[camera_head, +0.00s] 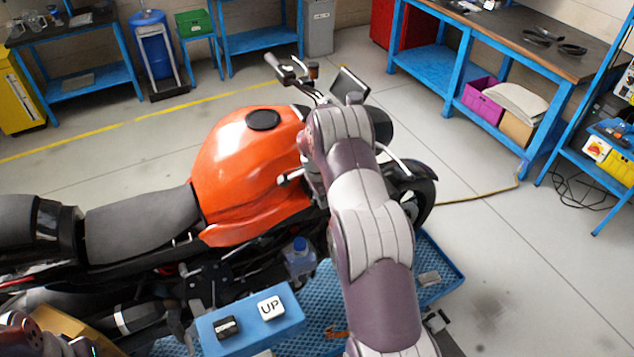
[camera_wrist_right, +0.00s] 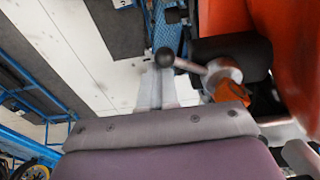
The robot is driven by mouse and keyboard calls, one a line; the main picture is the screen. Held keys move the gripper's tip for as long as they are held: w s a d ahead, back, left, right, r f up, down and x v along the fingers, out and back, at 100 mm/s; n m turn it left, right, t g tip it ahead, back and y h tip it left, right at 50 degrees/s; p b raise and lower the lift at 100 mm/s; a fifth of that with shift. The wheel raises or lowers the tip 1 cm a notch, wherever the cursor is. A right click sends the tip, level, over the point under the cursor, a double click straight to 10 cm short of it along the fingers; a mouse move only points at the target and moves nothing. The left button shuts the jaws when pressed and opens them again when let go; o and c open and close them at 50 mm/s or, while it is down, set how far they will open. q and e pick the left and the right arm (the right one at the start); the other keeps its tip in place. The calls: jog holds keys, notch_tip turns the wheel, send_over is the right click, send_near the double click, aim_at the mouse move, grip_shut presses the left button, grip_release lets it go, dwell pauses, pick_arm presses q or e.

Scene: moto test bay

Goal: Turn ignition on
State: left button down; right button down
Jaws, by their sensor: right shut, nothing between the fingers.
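The motorcycle, with its orange tank (camera_head: 235,150), stands across the head view, front to the right. My right arm reaches up over its front end, and my right gripper (camera_head: 308,140) is at the handlebar area beside the tank, mostly hidden by the wrist. It is shut and empty. I cannot make out the ignition; my arm covers that area. The right wrist view shows a ball-ended lever (camera_wrist_right: 165,58), a dark grip (camera_wrist_right: 235,55) and a small orange part (camera_wrist_right: 232,93) near the tank; no fingertips are clear there. My left gripper is not clearly in view.
The far handlebar grip (camera_head: 280,68) and dark display (camera_head: 350,83) stand close to my wrist.

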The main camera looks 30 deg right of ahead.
jog(key=shift+w+a, duration=0.25)
jog(key=shift+a, duration=0.35)
jog(key=shift+a+b, duration=0.1)
jog(key=shift+b, duration=0.25)
jog(key=shift+w+a+f, duration=0.1)
jog(key=shift+w+a, duration=0.25)
jog(key=shift+a, duration=0.15)
notch_tip(320, 180, up, 9)
jog(key=d+p, duration=0.1)
jog(key=p, duration=0.3)
jog(key=shift+s, duration=0.35)
